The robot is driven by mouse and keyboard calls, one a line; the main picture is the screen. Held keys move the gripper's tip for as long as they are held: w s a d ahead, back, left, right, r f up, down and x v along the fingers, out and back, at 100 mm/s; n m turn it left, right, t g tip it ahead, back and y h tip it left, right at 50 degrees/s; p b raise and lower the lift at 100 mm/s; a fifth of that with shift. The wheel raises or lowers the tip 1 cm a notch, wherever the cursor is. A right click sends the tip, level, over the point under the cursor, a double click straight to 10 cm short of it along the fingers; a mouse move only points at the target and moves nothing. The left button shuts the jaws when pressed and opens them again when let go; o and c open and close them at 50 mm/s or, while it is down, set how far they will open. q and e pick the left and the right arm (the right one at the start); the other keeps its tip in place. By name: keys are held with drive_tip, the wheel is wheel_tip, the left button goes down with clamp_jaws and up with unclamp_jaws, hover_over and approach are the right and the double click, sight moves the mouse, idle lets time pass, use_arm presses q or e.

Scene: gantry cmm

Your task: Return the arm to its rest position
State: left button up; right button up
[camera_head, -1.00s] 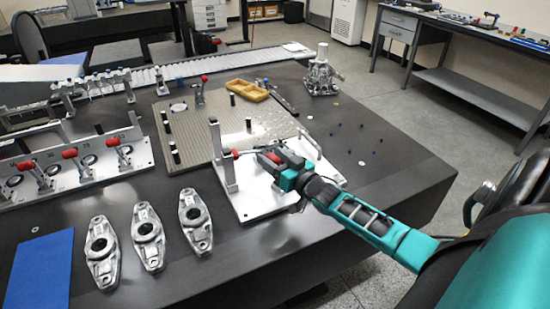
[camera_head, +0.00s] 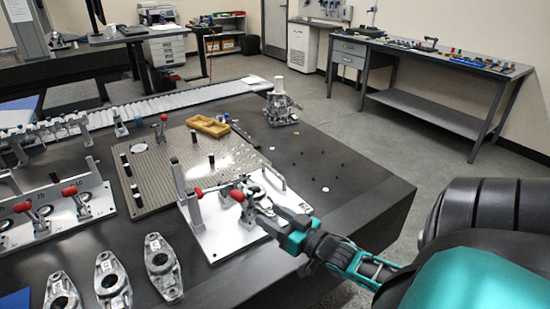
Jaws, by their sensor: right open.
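My right arm reaches in from the right with its teal wrist. Its right gripper (camera_head: 259,205) is open over the right part of a white fixture plate (camera_head: 222,237). A toggle clamp with a red handle (camera_head: 237,195) stands on the plate just beyond the fingers. I cannot tell whether the fingers touch it, and I see nothing held between them. A silver post (camera_head: 192,207) stands on the plate's left side, with a red-tipped rod at its top. My left gripper is not in view.
Three metal link parts lie at the front left, one of them here (camera_head: 162,265). A clamp rack (camera_head: 50,215) stands at left. The dark table (camera_head: 350,190) is mostly clear at right.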

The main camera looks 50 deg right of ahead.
drive_tip(key=shift+s, duration=0.15)
drive_tip(key=shift+a, duration=0.1)
idle(0.4)
drive_tip(key=s+a+f+n+g, duration=0.1)
drive_tip(key=s+a+f+g, duration=0.1)
drive_tip(key=a, duration=0.5)
drive_tip(key=s+a+f+n+g+y, duration=0.1)
drive_tip(key=s+a+f, duration=0.3)
drive_tip(key=a, duration=0.4)
drive_tip(key=s+a+f+n+g, duration=0.1)
drive_tip(key=s+a+f+g, duration=0.2)
drive_tip(key=a, duration=0.5)
drive_tip(key=shift+s+a+f+n+g+y, duration=0.2)
drive_tip(key=shift+s+f+n+g+y, duration=0.1)
drive_tip(key=shift+f+g, duration=0.25)
drive_tip(key=shift+o, duration=0.3)
